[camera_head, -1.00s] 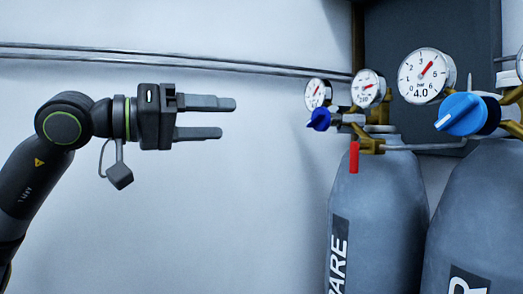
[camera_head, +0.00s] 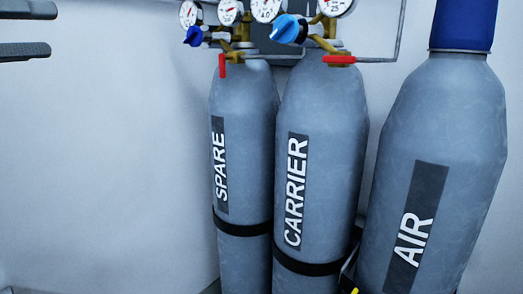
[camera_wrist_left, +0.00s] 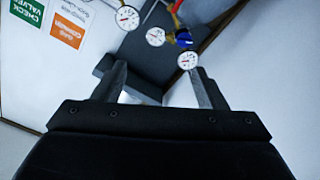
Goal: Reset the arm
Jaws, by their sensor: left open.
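My left gripper (camera_head: 52,30) shows only as two dark fingers at the upper left edge of the head view. The fingers are apart with nothing between them, and the rest of the arm is cut off by the frame. The left wrist view also shows the gripper (camera_wrist_left: 158,68), with its fingers spread and empty. Pressure gauges and a blue knob (camera_wrist_left: 183,38) appear beyond the fingertips there. In the head view, bare wall separates the fingers from the gas cylinders to their right. My right gripper is in neither view.
Grey cylinders labelled SPARE (camera_head: 245,125), CARRIER (camera_head: 325,110) and AIR (camera_head: 450,130) stand along the wall. The first two carry gauges, a dark blue knob (camera_head: 193,36) and a light blue knob (camera_head: 287,28). AIR has a blue cap (camera_head: 462,25). The wall (camera_head: 100,150) left of them is clear.

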